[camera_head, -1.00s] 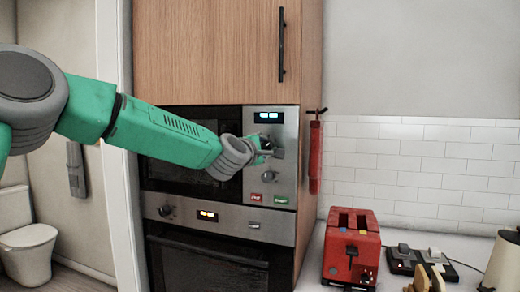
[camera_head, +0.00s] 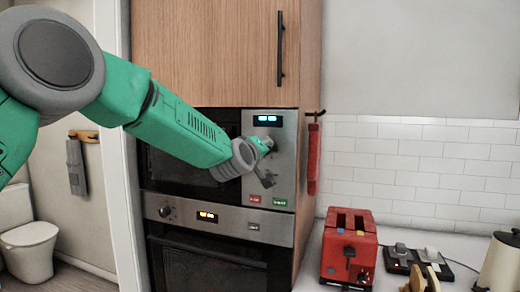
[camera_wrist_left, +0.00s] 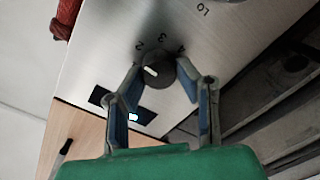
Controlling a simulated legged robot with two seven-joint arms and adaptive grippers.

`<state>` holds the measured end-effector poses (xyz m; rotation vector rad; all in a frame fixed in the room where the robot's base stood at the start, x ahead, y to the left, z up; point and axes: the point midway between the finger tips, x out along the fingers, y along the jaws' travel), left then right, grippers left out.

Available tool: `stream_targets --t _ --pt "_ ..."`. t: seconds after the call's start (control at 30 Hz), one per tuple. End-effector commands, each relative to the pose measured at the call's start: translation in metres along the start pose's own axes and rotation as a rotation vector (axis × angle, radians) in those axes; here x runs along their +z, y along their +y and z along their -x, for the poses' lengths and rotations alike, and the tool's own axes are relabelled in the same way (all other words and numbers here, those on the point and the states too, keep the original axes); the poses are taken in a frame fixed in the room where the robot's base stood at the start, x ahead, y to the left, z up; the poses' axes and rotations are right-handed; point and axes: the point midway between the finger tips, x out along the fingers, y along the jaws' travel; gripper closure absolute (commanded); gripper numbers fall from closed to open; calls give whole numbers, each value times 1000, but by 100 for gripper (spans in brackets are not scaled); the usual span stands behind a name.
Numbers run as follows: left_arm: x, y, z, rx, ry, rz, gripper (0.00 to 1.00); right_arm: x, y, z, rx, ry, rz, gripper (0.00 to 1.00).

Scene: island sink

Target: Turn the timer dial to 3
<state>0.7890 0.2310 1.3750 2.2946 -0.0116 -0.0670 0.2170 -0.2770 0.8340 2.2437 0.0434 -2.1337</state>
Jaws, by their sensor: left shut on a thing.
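The timer dial (camera_wrist_left: 158,72) is a dark round knob on the brushed steel panel, with digits 2, 3 and 4 printed beside it. Its white mark sits on the left side of the knob in the left wrist view, nearer the 2 than the 3. My left gripper (camera_wrist_left: 160,67) is shut on the dial, one finger on each side. In the head view my left gripper (camera_head: 267,162) is at the microwave control panel (camera_head: 285,160) and hides the dial there. My right gripper is not in view.
A lit display (camera_head: 267,120) is above my gripper; red (camera_head: 254,198) and green (camera_head: 280,202) buttons are below. An oven (camera_head: 205,260) is under the microwave. A red mitt (camera_head: 313,160) hangs at the cabinet's side. A red toaster (camera_head: 350,248) stands on the counter.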

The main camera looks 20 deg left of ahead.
Motion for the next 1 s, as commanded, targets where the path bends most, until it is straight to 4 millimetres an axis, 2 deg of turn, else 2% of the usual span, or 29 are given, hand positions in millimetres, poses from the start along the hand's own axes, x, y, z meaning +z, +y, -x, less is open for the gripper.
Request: stream_targets --t 0.03,0.7,1.0 --pt "11 -2 1 -7 -20 -50 100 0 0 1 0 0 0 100" --pt "11 -10 -1 -27 1 -672 100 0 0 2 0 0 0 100" --pt "10 -12 -1 -34 8 -874 100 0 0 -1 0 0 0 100"
